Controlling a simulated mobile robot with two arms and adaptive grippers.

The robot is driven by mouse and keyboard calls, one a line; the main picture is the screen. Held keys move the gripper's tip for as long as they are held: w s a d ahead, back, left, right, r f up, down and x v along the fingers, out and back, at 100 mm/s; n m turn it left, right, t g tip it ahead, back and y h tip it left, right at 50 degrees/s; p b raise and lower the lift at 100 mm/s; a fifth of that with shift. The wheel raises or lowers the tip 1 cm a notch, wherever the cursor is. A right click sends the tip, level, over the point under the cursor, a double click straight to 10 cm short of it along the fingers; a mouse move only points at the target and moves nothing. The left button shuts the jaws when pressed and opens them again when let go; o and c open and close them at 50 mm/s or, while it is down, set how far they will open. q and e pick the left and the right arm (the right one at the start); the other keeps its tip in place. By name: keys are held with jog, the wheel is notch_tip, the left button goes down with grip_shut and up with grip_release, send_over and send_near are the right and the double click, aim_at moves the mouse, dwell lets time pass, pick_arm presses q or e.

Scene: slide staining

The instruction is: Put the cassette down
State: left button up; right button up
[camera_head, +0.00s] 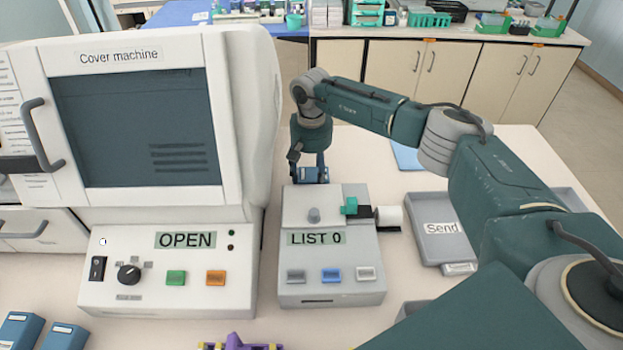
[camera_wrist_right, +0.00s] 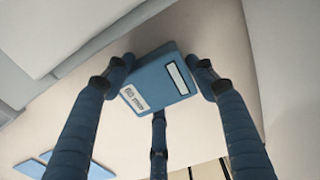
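A blue cassette (camera_wrist_right: 158,82) with a white label sits between the fingers of my right gripper (camera_wrist_right: 160,85) in the right wrist view. Two fingers touch its left and right sides, and the third finger comes up from below. In the head view, the right gripper (camera_head: 320,168) points down behind the LIST 0 device (camera_head: 331,262), close to the right side of the cover machine (camera_head: 262,150). The cassette (camera_head: 314,175) shows there as a small blue piece, its lower part hidden by the device. I cannot tell whether it touches the table. My left gripper is not in view.
Other blue cassettes (camera_head: 18,330) stand at the front left. A grey Send tray (camera_head: 432,256) lies right of the device, and a flat blue item (camera_head: 406,156) lies behind it. A purple and yellow item (camera_head: 235,343) is at the front edge. Free table shows behind the device.

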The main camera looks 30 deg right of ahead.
jog(key=c, duration=0.7)
jog(key=shift+d+r, duration=0.1)
